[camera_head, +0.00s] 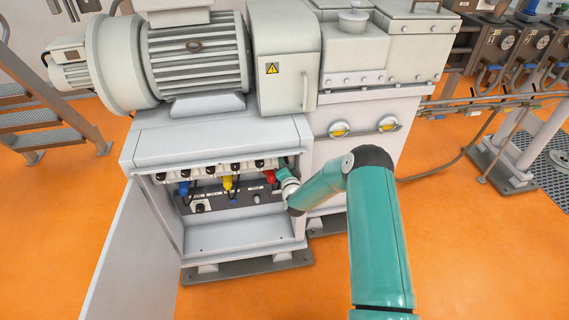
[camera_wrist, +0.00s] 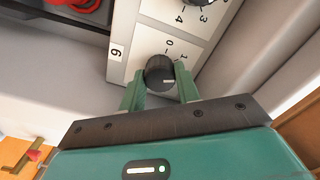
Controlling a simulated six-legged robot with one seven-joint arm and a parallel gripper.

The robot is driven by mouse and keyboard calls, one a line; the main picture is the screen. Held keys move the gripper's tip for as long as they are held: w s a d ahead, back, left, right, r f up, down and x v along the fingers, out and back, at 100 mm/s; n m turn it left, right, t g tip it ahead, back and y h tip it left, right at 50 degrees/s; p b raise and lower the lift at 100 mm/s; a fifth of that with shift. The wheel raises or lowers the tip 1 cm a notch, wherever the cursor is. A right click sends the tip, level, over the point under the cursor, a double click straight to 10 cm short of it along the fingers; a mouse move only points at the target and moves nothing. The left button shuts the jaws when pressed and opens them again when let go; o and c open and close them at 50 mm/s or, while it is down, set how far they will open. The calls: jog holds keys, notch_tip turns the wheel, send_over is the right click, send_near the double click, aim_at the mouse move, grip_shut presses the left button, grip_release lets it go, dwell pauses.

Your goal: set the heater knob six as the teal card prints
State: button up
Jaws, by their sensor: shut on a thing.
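The heater knob six (camera_wrist: 158,72) is a round black knob on a white dial plate in the wrist view. My gripper (camera_wrist: 159,74) is shut on it, with one green finger on each side. A white mark on the knob points to the picture's right, toward the right finger. The dial's 0 and 1 show above the knob; its other numbers are hidden by my gripper. A white label with 6 (camera_wrist: 116,53) sits at its left. In the head view my gripper (camera_head: 283,166) is at the right end of the open cabinet's knob row, hiding the knob. I cannot see the teal card.
A neighbouring dial (camera_wrist: 193,12) showing 3 and 4 is above in the wrist view. Orange floor is clear in front.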

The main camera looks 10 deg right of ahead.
jog(key=m, duration=1.3)
jog(key=shift+w+r, duration=0.1)
dwell(0.3)
jog(key=o, duration=1)
jog(key=s, duration=1.4)
